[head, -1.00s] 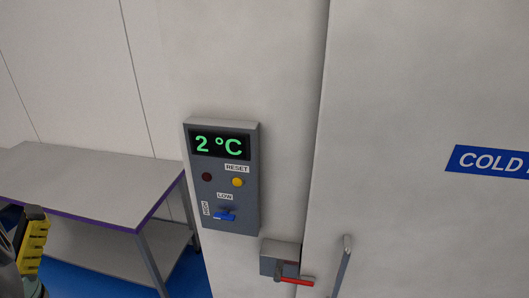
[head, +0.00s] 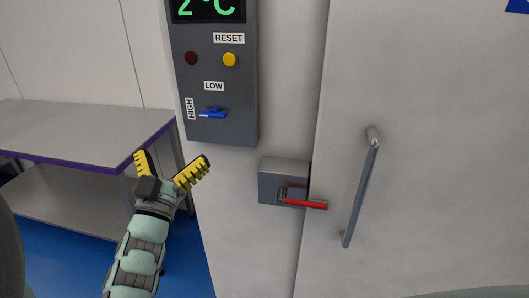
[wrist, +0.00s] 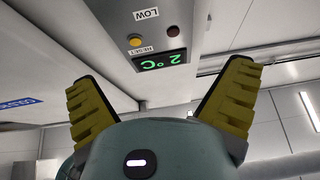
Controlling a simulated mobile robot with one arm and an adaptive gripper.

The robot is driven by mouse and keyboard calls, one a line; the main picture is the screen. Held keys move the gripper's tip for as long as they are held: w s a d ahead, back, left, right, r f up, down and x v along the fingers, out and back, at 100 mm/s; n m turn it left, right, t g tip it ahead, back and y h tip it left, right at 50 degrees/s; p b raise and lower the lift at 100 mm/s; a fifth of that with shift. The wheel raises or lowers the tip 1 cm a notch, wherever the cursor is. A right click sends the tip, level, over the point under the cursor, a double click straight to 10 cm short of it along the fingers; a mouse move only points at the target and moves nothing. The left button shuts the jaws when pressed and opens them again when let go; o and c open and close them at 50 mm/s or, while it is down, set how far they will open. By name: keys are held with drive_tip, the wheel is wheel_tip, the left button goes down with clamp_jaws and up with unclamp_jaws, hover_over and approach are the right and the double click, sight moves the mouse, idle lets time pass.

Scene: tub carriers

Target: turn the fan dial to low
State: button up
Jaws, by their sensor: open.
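The fan dial (head: 213,113) is a small blue knob low on a grey control box (head: 222,130). Its handle lies level, beside the HIGH label (head: 191,108) on its left. The LOW label (head: 214,86) is above it. My gripper (head: 173,159) is open and empty, below and left of the box, apart from the dial. The wrist view shows the open yellow fingers (wrist: 160,82), with the LOW label (wrist: 146,14) upside down at the top. The dial is out of that view.
The box also has a yellow RESET button (head: 229,60), a dark red lamp (head: 191,58) and a green display (head: 208,8). Right of it are a red-handled latch (head: 302,203) and a door with a bar handle (head: 361,188). A steel table (head: 75,135) stands at left.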

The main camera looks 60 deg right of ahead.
sight(213, 112)
wheel_tip(213, 112, down, 5)
drive_tip(key=s+d+g+b, duration=0.1)
drive_tip(key=d+b, duration=0.1)
drive_tip(key=d, duration=0.1)
drive_tip(key=shift+y, duration=0.4)
drive_tip(key=p+x, duration=0.2)
drive_tip(key=x, duration=0.3)
drive_tip(key=p+x, duration=0.1)
drive_tip(key=x, duration=0.4)
drive_tip(key=p+x, duration=0.2)
drive_tip(key=x, duration=0.3)
drive_tip(key=shift+w+d+r+p, duration=0.1)
drive_tip(key=shift+w+r+p, duration=0.05)
drive_tip(key=shift+r+p, duration=0.2)
drive_tip(key=shift+r, duration=0.1)
drive_tip(key=c, duration=1.1)
drive_tip(key=shift+c, duration=0.2)
